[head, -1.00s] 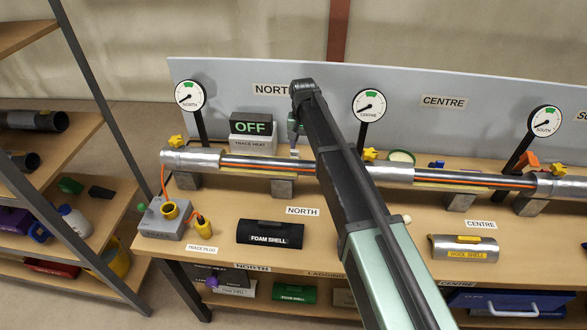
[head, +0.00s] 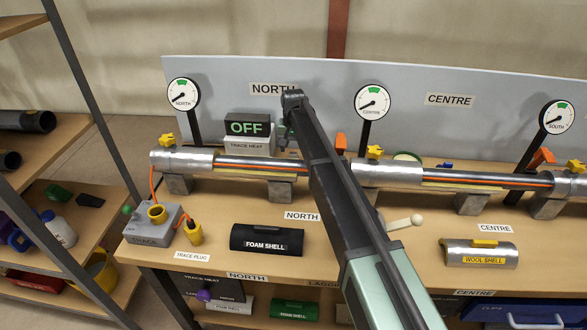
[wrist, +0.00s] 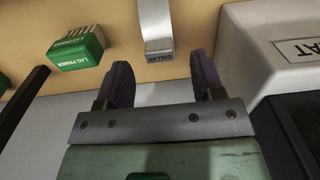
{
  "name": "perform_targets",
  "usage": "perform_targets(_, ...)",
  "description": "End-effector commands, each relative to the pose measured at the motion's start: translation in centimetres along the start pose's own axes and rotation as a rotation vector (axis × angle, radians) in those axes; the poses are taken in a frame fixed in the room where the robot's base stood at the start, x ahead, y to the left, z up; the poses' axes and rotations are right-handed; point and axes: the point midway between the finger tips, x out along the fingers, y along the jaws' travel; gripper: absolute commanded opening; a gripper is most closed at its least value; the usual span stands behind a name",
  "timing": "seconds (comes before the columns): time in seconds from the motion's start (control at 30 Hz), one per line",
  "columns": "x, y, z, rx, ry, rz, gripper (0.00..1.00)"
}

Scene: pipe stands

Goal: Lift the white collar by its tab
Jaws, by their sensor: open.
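In the wrist view the white collar (wrist: 155,20) shows as a pale band running in from the top edge, with a grey tab-like end (wrist: 160,50) bearing small lettering. My gripper (wrist: 162,75) is open, its two dark fingers on either side of and just short of that end. Nothing is between the fingers. I cannot make out the collar there.
A green labelled block (wrist: 77,50) lies left of the collar in the wrist view; a pale box (wrist: 270,45) stands close on the right. In the head view the clad pipe (head: 185,161) runs along the bench, with a gauge (head: 184,94) and a black foam shell (head: 267,240) nearby.

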Motion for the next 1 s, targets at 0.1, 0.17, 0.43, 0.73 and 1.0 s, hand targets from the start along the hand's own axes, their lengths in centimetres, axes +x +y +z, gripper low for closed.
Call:
perform_targets(0.1, 3.4, 0.1, 0.1, 0.000, 0.000, 0.000, 0.62)
perform_targets(0.17, 3.8, 0.1, 0.1, 0.000, 0.000, 0.000, 0.62)
perform_targets(0.43, 3.3, 0.1, 0.1, 0.000, 0.000, 0.000, 0.53)
perform_targets(0.73, 3.3, 0.1, 0.1, 0.000, 0.000, 0.000, 0.08)
perform_targets(1.0, 3.1, 0.1, 0.1, 0.000, 0.000, 0.000, 0.07)
